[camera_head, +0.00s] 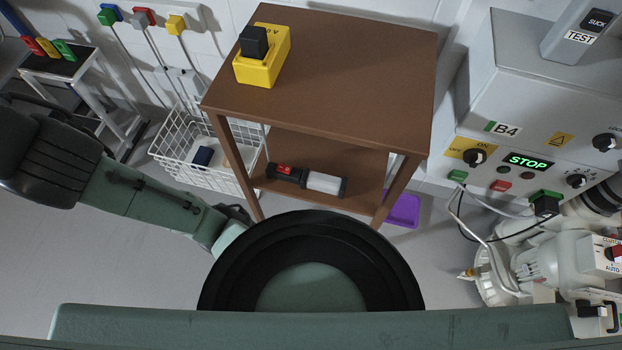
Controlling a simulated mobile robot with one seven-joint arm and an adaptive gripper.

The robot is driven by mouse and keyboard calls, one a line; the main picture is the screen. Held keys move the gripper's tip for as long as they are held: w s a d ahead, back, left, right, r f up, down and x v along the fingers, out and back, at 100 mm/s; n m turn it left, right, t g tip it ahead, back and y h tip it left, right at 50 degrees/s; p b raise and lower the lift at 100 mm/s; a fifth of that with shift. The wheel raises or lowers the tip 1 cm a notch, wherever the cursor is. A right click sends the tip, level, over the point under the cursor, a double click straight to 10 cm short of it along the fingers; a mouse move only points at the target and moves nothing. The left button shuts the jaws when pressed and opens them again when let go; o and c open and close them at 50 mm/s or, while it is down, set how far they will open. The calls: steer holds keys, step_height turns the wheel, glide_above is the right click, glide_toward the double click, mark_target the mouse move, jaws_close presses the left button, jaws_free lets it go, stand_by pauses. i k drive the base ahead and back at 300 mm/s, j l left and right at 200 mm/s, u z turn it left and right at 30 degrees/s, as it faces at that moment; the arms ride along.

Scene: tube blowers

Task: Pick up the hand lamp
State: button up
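The hand lamp (306,180) appears to be the dark cylinder with a red patch near its left end and a pale, clear-looking section toward its right end. It lies on its side on the lower shelf (345,160) of a brown wooden table, under the table top. Its whole length shows in the head view. My arm reaches off to the left, away from the lamp. My gripper is not visible, so its state does not show.
A yellow box with a black top (262,56) stands on the table top (350,60). A white wire basket (178,155) is left of the table, and a purple bin (403,210) shows by its right leg. Grey control cabinets (520,140) and pipework fill the right.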

mark_target(314, 180)
steer(key=i+j, duration=0.15)
steer(key=j, duration=0.25)
steer(key=i+j, duration=0.15)
steer(key=j, duration=0.25)
steer(key=i+j, duration=0.15)
steer(key=j, duration=0.3)
steer(key=i+j, duration=0.1)
steer(key=j, duration=0.3)
steer(key=i+j, duration=0.15)
steer(key=j, duration=0.25)
steer(key=i+j, duration=0.15)
steer(key=j, duration=0.25)
steer(key=i+j, duration=0.15)
steer(key=j, duration=0.25)
steer(key=i+j, duration=0.15)
steer(key=j, duration=0.3)
steer(key=j+z, duration=0.1)
steer(key=z, duration=0.35)
steer(key=j+z, duration=0.15)
steer(key=z, duration=0.35)
steer(key=j+z, duration=0.1)
steer(key=z, duration=1.15)
steer(key=u, duration=0.5)
steer(key=i+z, duration=0.05)
